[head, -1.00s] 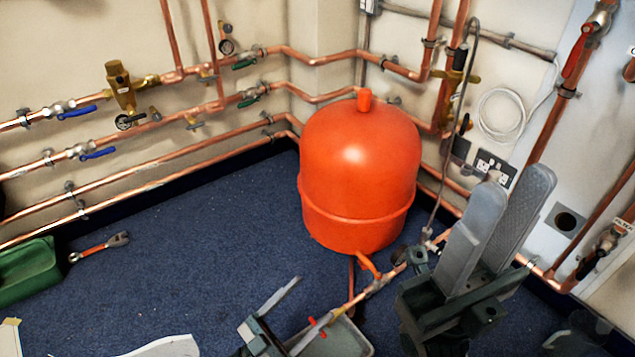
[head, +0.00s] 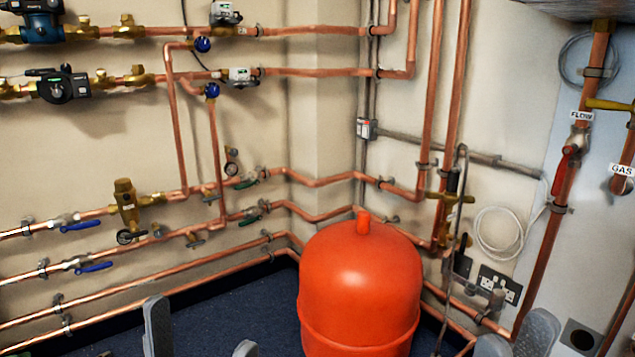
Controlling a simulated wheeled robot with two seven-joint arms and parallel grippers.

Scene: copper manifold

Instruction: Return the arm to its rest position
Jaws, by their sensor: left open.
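My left gripper (head: 200,328) shows at the bottom edge, left of the orange tank. Its two grey fingers point up and stand well apart, with only dark blue floor between them. It is open and holds nothing that I can see. My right gripper (head: 515,339) shows at the bottom edge, right of the tank. Only its grey fingertips are in view, close together, and I cannot tell whether they touch. The rest of both grippers and both arms is cut off below the picture.
The orange tank (head: 361,285) stands in the corner between my grippers. Copper pipes (head: 110,308) with valves run along the left wall. More pipes (head: 455,110), a socket (head: 497,284) and a coiled white cable (head: 498,232) are on the right wall. Blue floor (head: 240,312) is clear left of the tank.

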